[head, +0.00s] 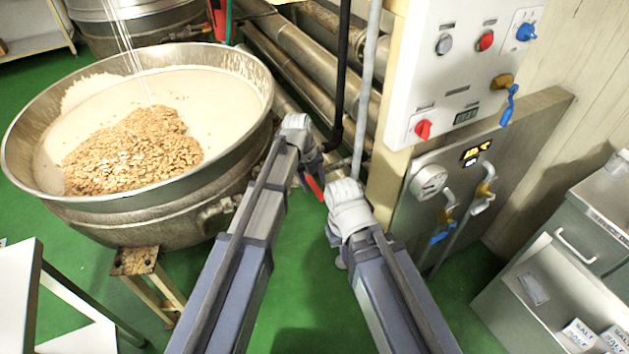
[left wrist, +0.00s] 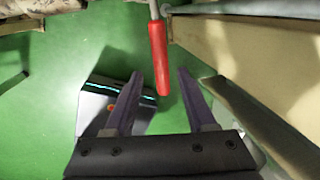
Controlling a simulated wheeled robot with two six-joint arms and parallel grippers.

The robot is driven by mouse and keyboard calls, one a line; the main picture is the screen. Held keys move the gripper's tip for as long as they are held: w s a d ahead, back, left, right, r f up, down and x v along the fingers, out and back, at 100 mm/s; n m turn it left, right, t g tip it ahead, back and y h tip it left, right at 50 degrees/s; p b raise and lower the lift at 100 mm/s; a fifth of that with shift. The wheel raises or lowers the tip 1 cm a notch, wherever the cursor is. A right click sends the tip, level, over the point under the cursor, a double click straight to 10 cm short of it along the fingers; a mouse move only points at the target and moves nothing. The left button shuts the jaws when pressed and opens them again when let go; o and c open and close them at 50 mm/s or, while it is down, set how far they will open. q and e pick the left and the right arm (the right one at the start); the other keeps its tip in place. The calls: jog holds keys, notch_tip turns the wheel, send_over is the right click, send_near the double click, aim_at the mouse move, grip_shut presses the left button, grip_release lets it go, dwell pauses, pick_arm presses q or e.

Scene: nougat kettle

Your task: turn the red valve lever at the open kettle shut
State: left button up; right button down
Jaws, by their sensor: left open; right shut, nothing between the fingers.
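The red valve lever (head: 315,188) shows in the head view to the right of the open kettle (head: 262,88), partly hidden by my left gripper (head: 309,174). In the left wrist view the lever is a red handle (left wrist: 158,55) on a thin metal rod. My left gripper (left wrist: 160,72) is open there, and the handle's near end appears between its two dark fingers, with a gap on each side. I cannot tell the depth between them. My right gripper (head: 335,238) is shut and empty, lower and to the right, mostly hidden behind its own wrist.
The kettle holds a pale mass with a heap of nuts. A control panel (head: 470,60) on a cream post (head: 385,180) stands right of the lever. Pipes (head: 310,85) run behind it. A grey cabinet (head: 600,215) is at right. Green floor (head: 300,300) is open below.

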pick_arm(q)
jog(key=r+p, duration=0.3)
jog(key=a+r+p, duration=0.1)
jog(key=r, duration=0.1)
jog(key=shift+s+r, duration=0.2)
jog(key=shift+s, duration=0.05)
jog(key=s+a+r+n+y+p, duration=0.1)
jog(key=s+r+n+p, duration=0.1)
jog(key=s+n, duration=1)
jog(key=s+r+n+g+y+p, duration=0.1)
jog(key=s+r+n+y+p, duration=0.1)
jog(key=s+n, duration=0.9)
jog(key=shift+s+a+r+n+p, duration=0.35)
jog(key=shift+n+p, duration=0.4)
jog(key=shift+n, duration=1.05)
